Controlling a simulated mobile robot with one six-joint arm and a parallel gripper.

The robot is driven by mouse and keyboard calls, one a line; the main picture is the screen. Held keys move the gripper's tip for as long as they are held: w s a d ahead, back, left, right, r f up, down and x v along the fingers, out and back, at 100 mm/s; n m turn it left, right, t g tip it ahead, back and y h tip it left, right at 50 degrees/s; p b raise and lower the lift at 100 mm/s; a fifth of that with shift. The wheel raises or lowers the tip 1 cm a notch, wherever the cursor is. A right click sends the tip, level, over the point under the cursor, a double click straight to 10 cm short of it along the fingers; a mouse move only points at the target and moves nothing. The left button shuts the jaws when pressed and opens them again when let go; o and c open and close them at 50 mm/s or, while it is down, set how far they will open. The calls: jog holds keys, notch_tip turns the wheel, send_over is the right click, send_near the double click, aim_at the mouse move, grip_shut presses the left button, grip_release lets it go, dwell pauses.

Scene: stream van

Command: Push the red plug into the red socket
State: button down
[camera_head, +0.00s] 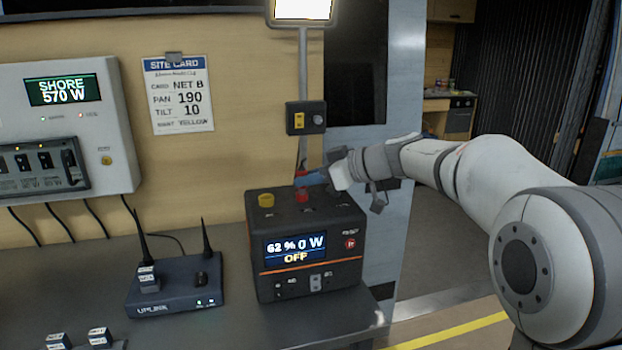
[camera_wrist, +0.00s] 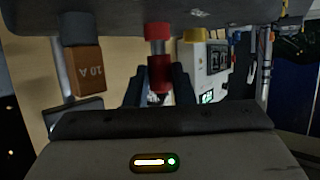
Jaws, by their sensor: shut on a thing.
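My gripper (camera_head: 311,179) is just above the black power box (camera_head: 262,222) and shut on the red plug (camera_wrist: 160,72). The wrist view is upside down, with the box top at its upper edge. There the plug stands between my dark fingers, in line with the red socket (camera_wrist: 157,31). A short pale metal section shows between the plug and socket. I cannot tell how far it is inside. In the head view the red socket (camera_head: 303,196) is directly below my fingers. The box display reads 62 %, 0 W, OFF.
A yellow socket (camera_head: 266,200) is left of the red one. A lamp post (camera_head: 303,90) with a small control box (camera_head: 306,118) rises behind. An uplink router (camera_head: 175,284) with two antennas stands left. A shore power panel (camera_head: 70,120) hangs on the wall.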

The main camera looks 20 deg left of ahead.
jog(key=shift+f+b, duration=0.6)
jog(key=shift+b, duration=0.2)
jog(key=c, duration=1.1)
grip_release()
jog(key=shift+c, duration=0.2)
jog(key=v, duration=0.6)
jog(key=shift+d+r, duration=0.2)
jog(key=shift+d, duration=0.15)
jog(key=shift+s+d+r, duration=0.2)
jog(key=shift+s+d, duration=0.05)
jog(key=shift+d, duration=0.35)
jog(key=s+d+f+m+h+p, duration=0.2)
jog(key=s+d+m+h+p, duration=0.4)
jog(key=s+d+p, duration=0.3)
jog(key=s+d+f+m+h+p, duration=0.3)
jog(key=s+d+m+h+p, duration=0.4)
jog(key=s+d, duration=0.9)
jog(key=s+m+p, duration=0.1)
jog(key=m+p, duration=0.1)
jog(key=shift+s+d+m, duration=0.25)
jog(key=shift+m, duration=0.05)
jog(key=shift+s+d+f, duration=0.1)
jog(key=shift+c, duration=0.2)
